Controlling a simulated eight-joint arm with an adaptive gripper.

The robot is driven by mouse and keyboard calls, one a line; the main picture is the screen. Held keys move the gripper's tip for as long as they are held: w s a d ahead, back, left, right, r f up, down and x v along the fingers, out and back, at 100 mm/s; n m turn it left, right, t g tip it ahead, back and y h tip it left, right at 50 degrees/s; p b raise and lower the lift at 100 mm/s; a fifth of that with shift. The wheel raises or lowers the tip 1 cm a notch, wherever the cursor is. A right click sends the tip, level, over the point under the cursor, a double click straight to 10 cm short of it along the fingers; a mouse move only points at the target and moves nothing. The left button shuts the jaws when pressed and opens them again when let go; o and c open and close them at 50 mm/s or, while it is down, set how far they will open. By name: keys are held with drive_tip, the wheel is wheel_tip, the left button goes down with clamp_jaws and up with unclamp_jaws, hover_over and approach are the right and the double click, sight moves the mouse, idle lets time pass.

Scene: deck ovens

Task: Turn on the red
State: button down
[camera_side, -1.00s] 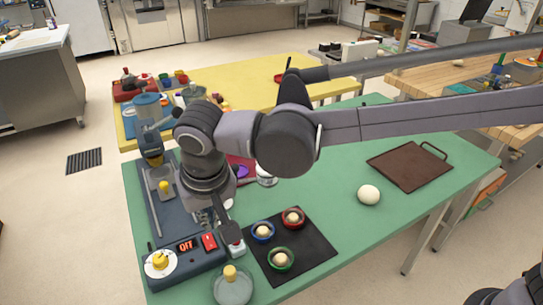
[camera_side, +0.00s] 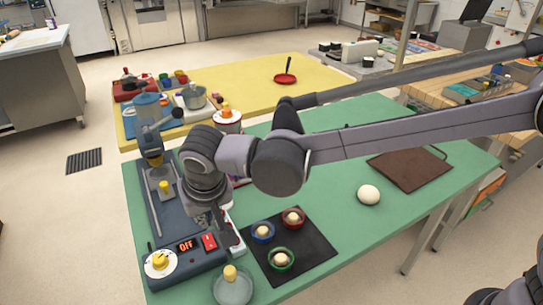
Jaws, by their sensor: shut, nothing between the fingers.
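The red switch (camera_side: 209,241) sits on the dark blue-grey machine (camera_side: 205,260) at the front left of the green table. A small display (camera_side: 187,246) beside it reads OFF. A white dial with a yellow knob (camera_side: 160,261) is at the machine's left corner. My gripper (camera_side: 228,236) points down just right of the red switch, at the machine's right edge. Its fingers look shut and empty. I cannot tell whether they touch anything. A white object with a red part (camera_side: 237,243) is partly hidden behind the fingers.
A black mat (camera_side: 309,256) with blue, red and green bowls lies to the right. A glass lid with a yellow knob (camera_side: 232,289) lies in front. A white ball (camera_side: 368,195) and brown tray (camera_side: 408,172) are farther right.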

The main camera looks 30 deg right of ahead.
sight(211, 244)
drive_tip(key=x, duration=0.9)
drive_tip(key=shift+w+f, duration=0.1)
drive_tip(key=shift+f, duration=0.15)
drive_tip(key=shift+w+f+g, duration=0.2)
drive_tip(key=shift+f+g, duration=0.05)
drive_tip(key=shift+g, duration=0.25)
drive_tip(key=shift+s, duration=0.2)
drive_tip(key=shift+s, duration=0.75)
drive_tip(key=s+v, duration=0.1)
drive_tip(key=v, duration=1.3)
drive_tip(key=shift+f, duration=0.2)
